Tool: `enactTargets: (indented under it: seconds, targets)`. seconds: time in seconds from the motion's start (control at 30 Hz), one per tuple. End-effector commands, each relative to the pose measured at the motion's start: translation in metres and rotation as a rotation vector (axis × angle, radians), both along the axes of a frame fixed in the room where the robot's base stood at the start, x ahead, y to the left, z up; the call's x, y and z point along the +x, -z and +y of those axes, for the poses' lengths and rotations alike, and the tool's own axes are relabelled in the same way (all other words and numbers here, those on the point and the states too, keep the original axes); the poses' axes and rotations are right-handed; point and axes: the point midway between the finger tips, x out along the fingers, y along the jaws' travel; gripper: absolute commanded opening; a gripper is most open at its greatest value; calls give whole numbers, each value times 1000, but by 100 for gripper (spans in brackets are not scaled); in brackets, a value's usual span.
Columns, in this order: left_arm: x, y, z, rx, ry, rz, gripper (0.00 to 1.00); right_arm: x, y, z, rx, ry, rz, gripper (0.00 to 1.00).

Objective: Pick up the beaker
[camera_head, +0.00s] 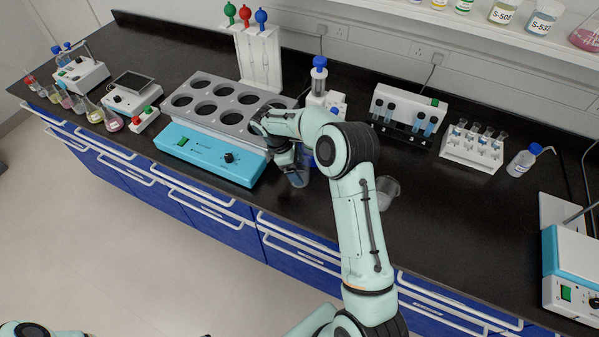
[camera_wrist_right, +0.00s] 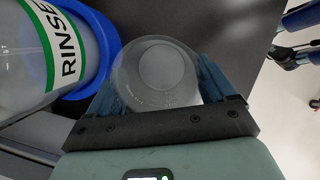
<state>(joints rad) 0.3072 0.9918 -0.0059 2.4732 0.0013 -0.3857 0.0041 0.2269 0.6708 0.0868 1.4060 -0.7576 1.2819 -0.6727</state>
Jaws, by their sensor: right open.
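A clear glass beaker (camera_wrist_right: 158,75) stands on the black counter, seen from above in the right wrist view. My right gripper (camera_wrist_right: 160,88) is open, with one blue finger on each side of the beaker. I cannot tell whether the fingers touch the glass. In the head view my right gripper (camera_head: 296,172) points down at the counter in front of the heating block, and the arm hides much of it and the beaker. A second clear beaker (camera_head: 387,188) stands on the counter just right of my right forearm. My left gripper is out of view.
A bottle labelled RINSE (camera_wrist_right: 45,55) with a blue rim stands close left of the gripper. A block with round wells (camera_head: 228,101) on a blue base (camera_head: 210,153) is to the left. Tube racks (camera_head: 472,148) stand at the right. The front counter edge is near.

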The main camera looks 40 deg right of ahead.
Motion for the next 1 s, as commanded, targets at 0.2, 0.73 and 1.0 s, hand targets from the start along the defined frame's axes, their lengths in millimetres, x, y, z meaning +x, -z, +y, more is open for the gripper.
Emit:
enactTargets:
  seconds: [0.2, 0.73, 1.0]
  targets:
    - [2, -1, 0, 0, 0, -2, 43, -4, 16, -5, 0, 1, 0, 84]
    - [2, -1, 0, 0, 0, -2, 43, -4, 15, -5, -1, 1, -1, 36]
    - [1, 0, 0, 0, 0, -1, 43, -3, 7, -5, -1, 1, -4, 36]
